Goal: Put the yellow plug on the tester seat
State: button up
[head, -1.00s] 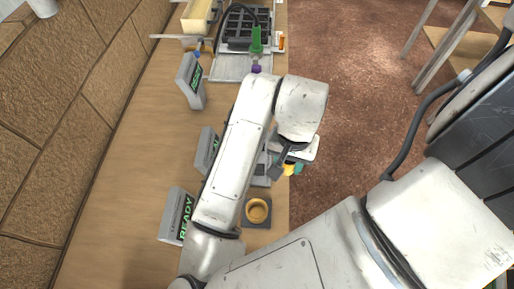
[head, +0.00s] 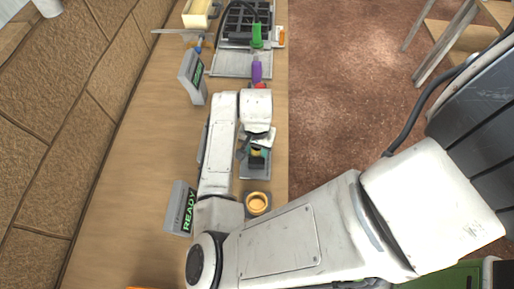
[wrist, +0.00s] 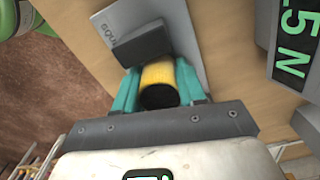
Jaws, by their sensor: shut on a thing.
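My gripper (wrist: 158,88) has teal fingers shut on the yellow plug (wrist: 158,76), one on each side, in the wrist view. The plug's dark end faces the camera. A dark grey block (wrist: 143,40) lies just beyond the plug, over a light grey lettered plate (wrist: 187,35); I cannot tell if plug and block touch. In the head view my gripper (head: 257,156) is low over a grey tester plate (head: 254,172) near the table's right edge. Nearer stands an orange ring (head: 258,201) on a dark square base. Which is the tester seat is unclear.
A READY display (head: 181,208) stands left of my arm, and another display (head: 192,77) farther back. A lit readout (wrist: 295,50) shows in the wrist view. A purple plug (head: 256,70), a green plug (head: 257,36) and a black rack are at the back.

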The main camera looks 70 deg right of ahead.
jog(key=shift+f, duration=0.3)
jog(key=shift+f, duration=0.15)
jog(key=o, duration=1)
notch_tip(320, 180, up, 12)
jog(key=shift+r+b, duration=0.2)
jog(key=shift+b, duration=0.2)
